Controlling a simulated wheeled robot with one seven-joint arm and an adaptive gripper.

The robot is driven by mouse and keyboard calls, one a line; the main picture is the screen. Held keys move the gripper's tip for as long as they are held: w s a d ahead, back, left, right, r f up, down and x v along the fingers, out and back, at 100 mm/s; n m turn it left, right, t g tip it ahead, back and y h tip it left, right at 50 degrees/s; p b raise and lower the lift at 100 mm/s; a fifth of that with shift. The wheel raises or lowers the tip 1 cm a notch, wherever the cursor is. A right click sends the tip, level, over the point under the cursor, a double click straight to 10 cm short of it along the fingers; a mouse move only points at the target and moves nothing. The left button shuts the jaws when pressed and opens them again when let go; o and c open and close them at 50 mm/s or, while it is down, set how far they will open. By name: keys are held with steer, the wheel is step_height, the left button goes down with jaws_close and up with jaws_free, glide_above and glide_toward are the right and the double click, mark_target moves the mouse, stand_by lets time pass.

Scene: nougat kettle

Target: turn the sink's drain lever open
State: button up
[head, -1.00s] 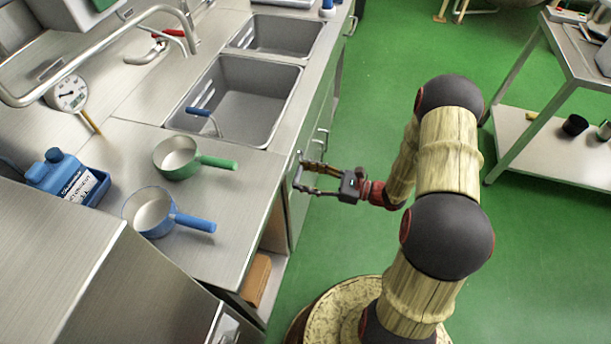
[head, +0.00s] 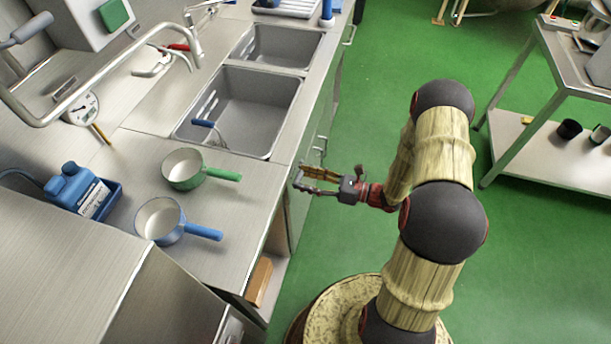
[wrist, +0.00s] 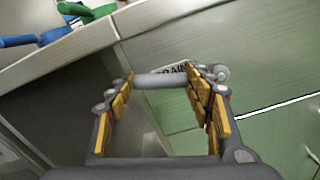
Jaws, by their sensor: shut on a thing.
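My gripper (head: 298,180) is beside the front of the sink counter, below its edge. In the wrist view my gripper (wrist: 165,85) has its two yellow-padded fingers on either end of a grey bar, the drain lever (wrist: 160,82), which lies across between the fingertips. A label with partly readable letters, "RAIN" (wrist: 172,70), sits on the green panel just behind it. In the head view the lever is too small to tell apart from the fingertips. The double sink (head: 245,112) is set in the steel counter above.
A green-handled pan (head: 185,168) and a blue-handled pan (head: 162,220) stand on the counter, beside a blue jug (head: 75,185). Cabinet door handles (head: 320,148) stick out nearby. A steel table (head: 570,60) stands at the right. The green floor (head: 400,50) between is clear.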

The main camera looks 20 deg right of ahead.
steer(key=w+d+r+m+p, duration=0.5)
steer(key=w+m+p, duration=0.2)
steer(key=m+p, duration=0.5)
steer(key=shift+r+m, duration=0.35)
steer(key=shift+m, duration=0.95)
steer(key=shift+w+d, duration=0.1)
steer(key=o, duration=1.6)
steer(key=shift+o, duration=0.4)
steer(key=v, duration=1.2)
